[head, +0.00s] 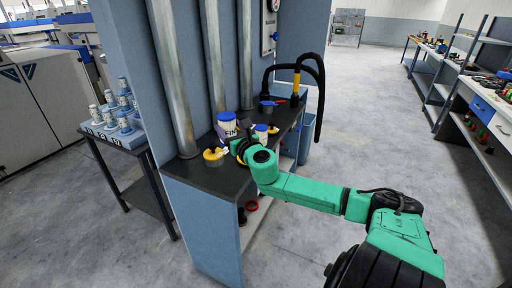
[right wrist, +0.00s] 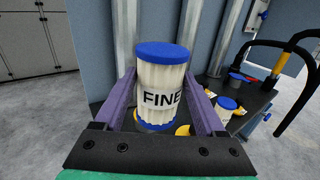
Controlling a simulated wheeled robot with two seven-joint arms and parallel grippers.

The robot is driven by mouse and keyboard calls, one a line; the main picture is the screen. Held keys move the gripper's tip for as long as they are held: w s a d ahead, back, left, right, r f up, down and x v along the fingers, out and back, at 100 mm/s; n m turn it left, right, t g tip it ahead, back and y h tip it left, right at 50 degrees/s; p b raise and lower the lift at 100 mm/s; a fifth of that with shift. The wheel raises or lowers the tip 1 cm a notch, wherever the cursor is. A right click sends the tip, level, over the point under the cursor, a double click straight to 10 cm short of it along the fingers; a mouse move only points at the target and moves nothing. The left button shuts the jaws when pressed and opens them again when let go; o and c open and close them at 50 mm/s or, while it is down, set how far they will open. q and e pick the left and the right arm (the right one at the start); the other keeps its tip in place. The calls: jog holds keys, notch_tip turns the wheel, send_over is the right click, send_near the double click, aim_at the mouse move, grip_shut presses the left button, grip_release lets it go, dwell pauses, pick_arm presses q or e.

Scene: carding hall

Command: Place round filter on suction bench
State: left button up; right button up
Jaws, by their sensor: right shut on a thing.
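The round filter (head: 228,124) is a white pleated cylinder with a blue cap and a "FINE" label. It stands upright between the purple fingers of my right gripper (right wrist: 155,118) in the right wrist view, where the filter (right wrist: 160,75) fills the middle. My right gripper (head: 230,138) is shut on it, over the dark top of the suction bench (head: 190,171). I cannot tell whether the filter's base touches the bench top. My left gripper is not in view.
Another blue-capped filter (head: 261,131) stands on the bench, near yellow-topped round pieces (head: 214,154). A black hose (head: 320,95) curves at the bench's far end. Metal pipes (head: 172,75) rise behind the bench. A side table (head: 135,165) at left holds several small filters.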

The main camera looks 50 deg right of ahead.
jog(key=shift+w+d+r, duration=0.1)
jog(key=shift+d+r, duration=0.15)
jog(key=shift+r, duration=0.35)
jog(key=shift+w+d+r, duration=0.1)
jog(key=shift+d+r, duration=0.15)
jog(key=shift+r, duration=0.3)
jog(key=f+b, duration=0.1)
jog(key=f, duration=0.5)
jog(key=f+b, duration=0.1)
jog(key=f, duration=0.2)
jog(key=shift+w+f+b, duration=0.2)
jog(key=shift+w+b, duration=0.05)
jog(key=shift+b, duration=0.05)
notch_tip(320, 180, down, 11)
jog(key=b, duration=0.5)
jog(key=shift+r, duration=0.15)
jog(key=o, duration=1.4)
jog(key=shift+s+a, duration=0.1)
jog(key=shift+s, duration=0.05)
